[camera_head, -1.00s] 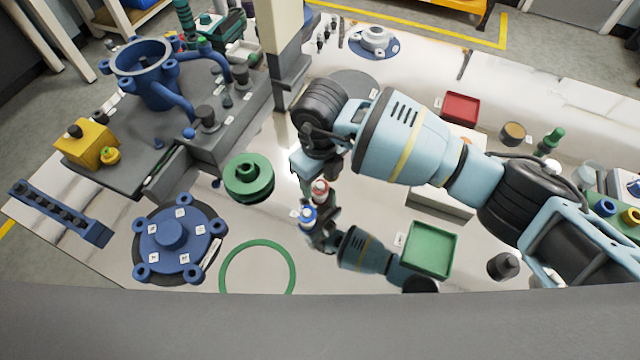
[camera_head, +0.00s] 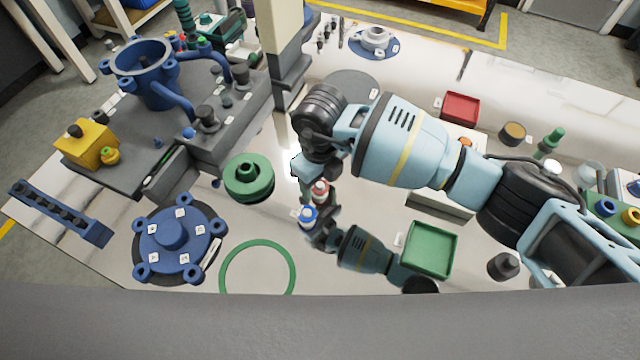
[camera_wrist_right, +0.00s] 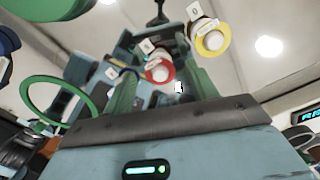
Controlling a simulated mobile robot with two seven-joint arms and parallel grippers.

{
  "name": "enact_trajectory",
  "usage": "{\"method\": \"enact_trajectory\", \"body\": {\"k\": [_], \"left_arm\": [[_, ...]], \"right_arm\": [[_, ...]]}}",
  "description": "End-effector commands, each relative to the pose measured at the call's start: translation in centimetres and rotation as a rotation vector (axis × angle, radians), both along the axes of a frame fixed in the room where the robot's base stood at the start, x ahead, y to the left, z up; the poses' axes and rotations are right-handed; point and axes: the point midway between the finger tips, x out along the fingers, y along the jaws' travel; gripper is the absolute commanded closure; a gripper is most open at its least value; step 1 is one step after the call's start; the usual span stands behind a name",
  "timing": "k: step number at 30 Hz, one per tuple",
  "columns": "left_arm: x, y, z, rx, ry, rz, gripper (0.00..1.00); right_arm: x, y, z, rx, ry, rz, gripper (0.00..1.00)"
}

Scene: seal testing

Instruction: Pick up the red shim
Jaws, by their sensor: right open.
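The red shim appears to be the small red-and-white labelled piece (camera_head: 320,188) on the glossy tabletop, just below my right gripper (camera_head: 305,170) in the head view. In the right wrist view, a round labelled red piece (camera_wrist_right: 158,70) shows near the middle. A blue-and-white piece (camera_head: 308,216) stands just in front of the red one. A similar yellow piece (camera_wrist_right: 212,40) shows in the wrist view; the gripper hides it in the head view. My right gripper is open and close to the red piece, apparently above it. My left gripper is out of view.
A green flanged part (camera_head: 248,180) and a green ring (camera_head: 258,243) lie to the left, beside a blue flange (camera_head: 175,235). A green tray (camera_head: 430,250) and a red tray (camera_head: 461,108) lie to the right. My arm seems mirrored in the glossy table.

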Motion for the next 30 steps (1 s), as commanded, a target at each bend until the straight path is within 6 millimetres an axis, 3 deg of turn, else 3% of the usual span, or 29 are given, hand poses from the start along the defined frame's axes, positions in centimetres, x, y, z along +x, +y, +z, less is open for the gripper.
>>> {"method": "enact_trajectory", "body": {"k": [5, 15, 30], "left_arm": [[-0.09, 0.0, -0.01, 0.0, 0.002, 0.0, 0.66], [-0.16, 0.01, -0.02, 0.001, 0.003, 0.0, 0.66], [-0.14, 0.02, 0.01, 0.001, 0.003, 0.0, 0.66]], "right_arm": [[0.02, -0.02, 0.01, 0.0, 0.0, -0.001, 0.45], [0.02, -0.02, 0.02, 0.0, 0.0, -0.001, 0.9], [0.07, -0.01, 0.98, 0.0, -0.001, 0.0, 0.91]]}}
